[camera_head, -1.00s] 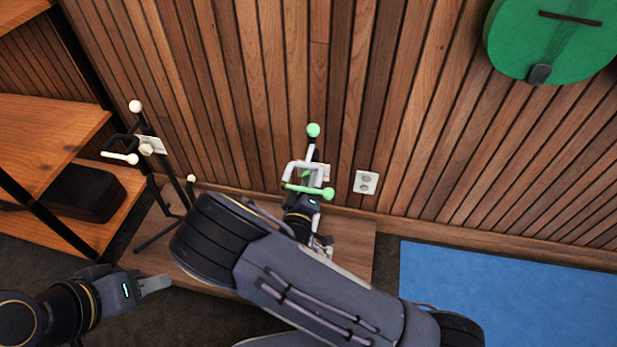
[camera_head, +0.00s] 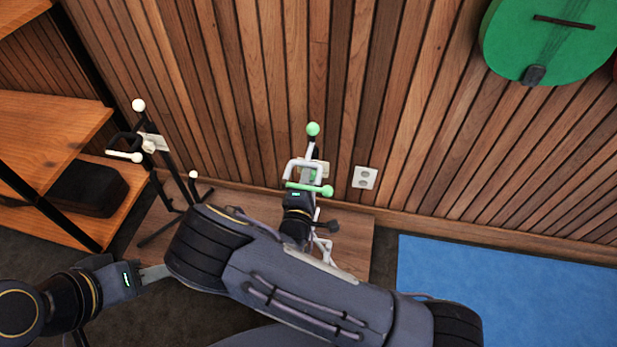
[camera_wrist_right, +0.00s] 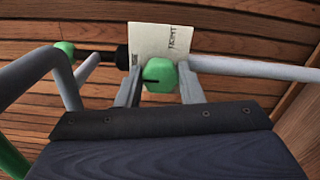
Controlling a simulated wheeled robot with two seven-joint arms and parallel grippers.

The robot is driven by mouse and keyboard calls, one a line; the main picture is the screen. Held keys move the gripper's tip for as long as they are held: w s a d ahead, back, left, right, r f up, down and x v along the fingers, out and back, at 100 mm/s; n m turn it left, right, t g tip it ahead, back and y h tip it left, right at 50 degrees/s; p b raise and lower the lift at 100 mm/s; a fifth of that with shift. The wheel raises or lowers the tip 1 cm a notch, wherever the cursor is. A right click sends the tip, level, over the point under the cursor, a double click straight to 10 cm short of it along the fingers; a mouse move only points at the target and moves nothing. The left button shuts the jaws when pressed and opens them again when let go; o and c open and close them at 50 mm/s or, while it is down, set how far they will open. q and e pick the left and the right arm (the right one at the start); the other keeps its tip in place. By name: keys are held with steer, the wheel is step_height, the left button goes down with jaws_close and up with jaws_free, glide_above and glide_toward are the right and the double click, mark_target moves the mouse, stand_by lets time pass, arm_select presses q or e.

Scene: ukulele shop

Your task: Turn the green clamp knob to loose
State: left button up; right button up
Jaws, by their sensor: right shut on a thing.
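The green clamp knob (camera_wrist_right: 160,75), with a dark slot line on its face, sits between the two fingers of my right gripper (camera_wrist_right: 158,84) in the right wrist view. The fingers are shut on its sides. A pale card (camera_wrist_right: 150,42) with printed lettering lies behind the knob; one word is partly readable as "TIGHT". In the head view, the white stand with green-tipped arms (camera_head: 305,170) rises beyond my right wrist, which hides the knob and fingers there. My left gripper (camera_head: 155,273) is at lower left, away from the stand; its finger opening is unclear.
A black stand with white tips (camera_head: 150,145) is left of the green-tipped stand, both on a wooden board (camera_head: 350,245). A wooden shelf (camera_head: 45,135) is at far left. A blue mat (camera_head: 500,290) lies right.

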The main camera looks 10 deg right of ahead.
stand_by(0.5)
steer(key=o, duration=1)
steer(key=shift+c, duration=0.2)
steer(key=p+v, duration=0.1)
steer(key=v, duration=0.6)
steer(key=shift+s+a, duration=0.2)
steer(key=shift+s, duration=0.2)
